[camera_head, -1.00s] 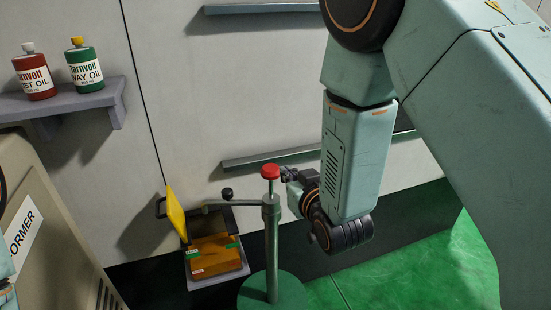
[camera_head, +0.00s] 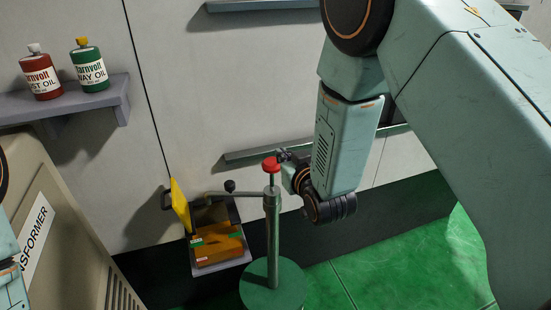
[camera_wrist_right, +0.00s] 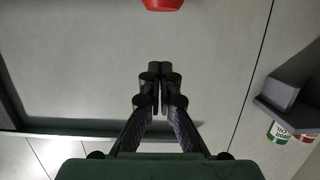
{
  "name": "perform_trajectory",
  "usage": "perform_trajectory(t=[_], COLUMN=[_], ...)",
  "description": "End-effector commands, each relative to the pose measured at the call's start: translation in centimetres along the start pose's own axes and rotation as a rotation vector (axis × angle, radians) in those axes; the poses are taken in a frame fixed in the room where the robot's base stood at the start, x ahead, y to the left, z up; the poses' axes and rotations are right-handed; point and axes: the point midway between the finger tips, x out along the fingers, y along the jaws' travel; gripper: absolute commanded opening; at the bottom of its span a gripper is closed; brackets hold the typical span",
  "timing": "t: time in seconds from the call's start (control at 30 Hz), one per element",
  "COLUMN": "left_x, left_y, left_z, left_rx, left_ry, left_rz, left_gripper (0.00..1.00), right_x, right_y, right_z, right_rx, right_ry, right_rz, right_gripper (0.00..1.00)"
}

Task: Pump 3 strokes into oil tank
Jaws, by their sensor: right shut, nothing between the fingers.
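The hand pump (camera_head: 273,240) is a green post on a round green base, with a red knob (camera_head: 271,164) raised on a short stem. Its thin spout reaches left over the open oil tank (camera_head: 222,266), which holds amber oil and has green and red marks inside. The tank's yellow lid (camera_head: 180,205) stands open. My right gripper (camera_head: 282,155) is shut and empty, close beside the knob at its upper right. In the right wrist view its closed fingertips (camera_wrist_right: 160,68) are apart from the knob (camera_wrist_right: 162,4) in the picture. My left gripper is out of view.
A shelf (camera_head: 80,102) at upper left carries a red oil bottle (camera_head: 41,75) and a green way oil bottle (camera_head: 89,66). A beige transformer cabinet (camera_head: 70,225) stands at lower left. The green floor (camera_head: 400,265) is clear right of the pump.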

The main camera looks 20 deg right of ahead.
Motion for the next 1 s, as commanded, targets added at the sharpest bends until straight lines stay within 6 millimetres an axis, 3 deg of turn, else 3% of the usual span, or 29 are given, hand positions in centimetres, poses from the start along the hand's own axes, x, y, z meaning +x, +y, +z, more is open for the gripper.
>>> perform_trajectory(t=[0.43, 0.7, 1.0], left_x=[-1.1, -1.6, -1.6], left_y=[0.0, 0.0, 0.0], left_z=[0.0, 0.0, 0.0], left_rx=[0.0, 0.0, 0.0], left_ry=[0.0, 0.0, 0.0], left_rz=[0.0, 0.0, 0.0], left_gripper=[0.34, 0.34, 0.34], right_x=[6.3, 6.9, 7.1], right_y=[0.0, 0.0, 0.0], right_z=[0.1, 3.2, 3.9], right_rx=[0.0, 0.0, 0.0], right_ry=[-0.002, -0.003, 0.0], right_rz=[0.0, 0.0, 0.0], right_gripper=[0.0, 0.0, 0.0])
